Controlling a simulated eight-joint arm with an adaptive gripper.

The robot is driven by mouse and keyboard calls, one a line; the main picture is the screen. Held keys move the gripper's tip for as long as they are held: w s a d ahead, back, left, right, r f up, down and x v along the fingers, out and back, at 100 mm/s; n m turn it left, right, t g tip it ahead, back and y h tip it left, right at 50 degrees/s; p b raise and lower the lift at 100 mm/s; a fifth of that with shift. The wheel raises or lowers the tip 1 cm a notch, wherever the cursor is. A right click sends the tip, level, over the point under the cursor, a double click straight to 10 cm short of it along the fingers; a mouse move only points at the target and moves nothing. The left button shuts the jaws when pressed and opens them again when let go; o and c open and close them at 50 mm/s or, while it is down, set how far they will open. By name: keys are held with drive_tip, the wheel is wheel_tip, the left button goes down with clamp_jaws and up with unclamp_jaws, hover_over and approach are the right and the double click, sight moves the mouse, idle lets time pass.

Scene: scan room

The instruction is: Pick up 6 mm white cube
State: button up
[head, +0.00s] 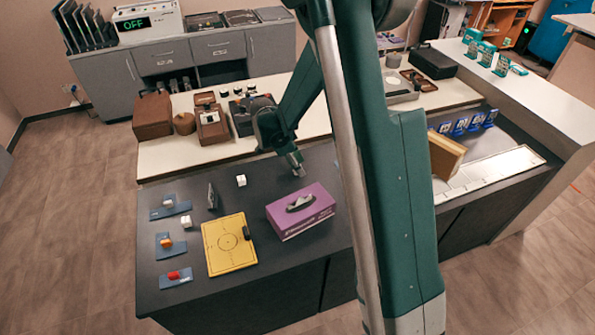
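One white block (241,180) stands alone on the dark worktop (300,262), left of my gripper. I cannot read any size marking, so I cannot tell which is the 6 mm cube.
A yellow board (229,245), a small dark upright plate (211,196), an orange block (166,243) and a red block (174,275) are to the left. Brown wooden items (152,115) line the pale shelf behind.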

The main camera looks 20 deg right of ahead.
idle(0.4)
drive_tip(key=c, duration=0.8)
drive_tip(key=shift+c, duration=0.2)
wheel_tip(320, 180, up, 10)
drive_tip(key=p, duration=0.1)
drive_tip(key=shift+p, duration=0.3)
idle(0.3)
